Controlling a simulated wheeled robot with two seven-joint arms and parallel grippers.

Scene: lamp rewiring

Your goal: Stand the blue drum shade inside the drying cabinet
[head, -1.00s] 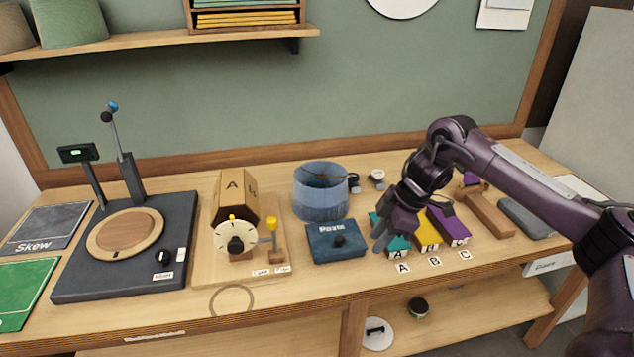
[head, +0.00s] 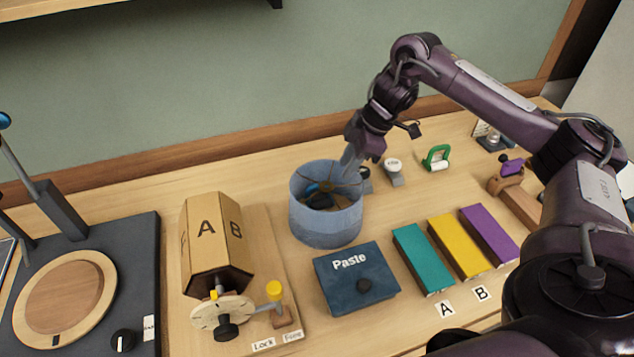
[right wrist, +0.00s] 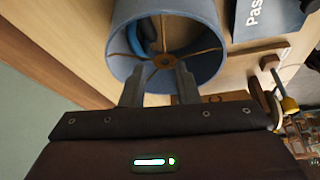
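The blue drum shade (head: 326,222) stands upright on the bench, behind the Paste box, its open top showing thin spokes. My right gripper (head: 350,160) is at the shade's far right rim, pointing down. In the right wrist view, the right gripper's fingers (right wrist: 160,82) are apart, with the shade (right wrist: 207,25) and its rim just beyond or between them. I cannot tell whether they touch it. A darker blue thing (right wrist: 146,35) shows within the shade. I cannot make out the drying cabinet. My left gripper is out of view.
The Paste box (head: 355,280) is close in front of the shade. The A/B hexagonal drum (head: 215,240) stands to its left. Teal (head: 422,258), yellow and purple blocks lie to the right. A green-handled object (head: 436,157) and small fittings (head: 393,170) sit behind right.

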